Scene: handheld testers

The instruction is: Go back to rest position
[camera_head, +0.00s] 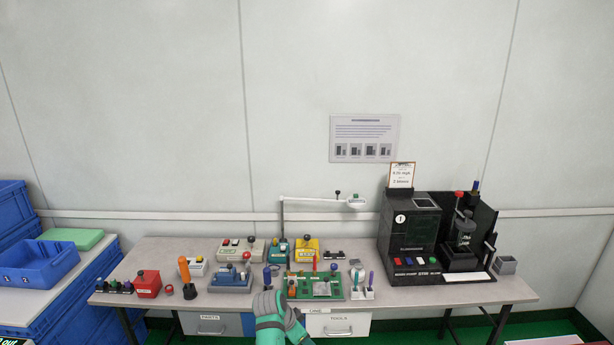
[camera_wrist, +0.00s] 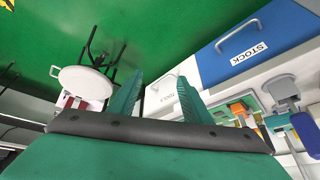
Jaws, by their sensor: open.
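My gripper (camera_wrist: 160,88) shows in the wrist view as two teal fingers standing apart with nothing between them. In the head view my grey and teal arm end (camera_head: 272,312) is at the bench's front edge, low in the middle. It covers part of the edge and drawers there; the fingertips cannot be made out in that view. The workbench (camera_head: 507,289) carries a green board (camera_head: 331,292) with small parts just behind my arm end. An orange-handled tool (camera_head: 185,272) stands to its left.
A black machine (camera_head: 410,240) stands at the bench's right. Blue bins (camera_head: 40,264) are at the far left. A lamp arm (camera_head: 315,199) reaches over the bench. The wrist view shows a round white stool (camera_wrist: 83,82), a blue STOCK drawer (camera_wrist: 262,38) and open green floor (camera_wrist: 150,25).

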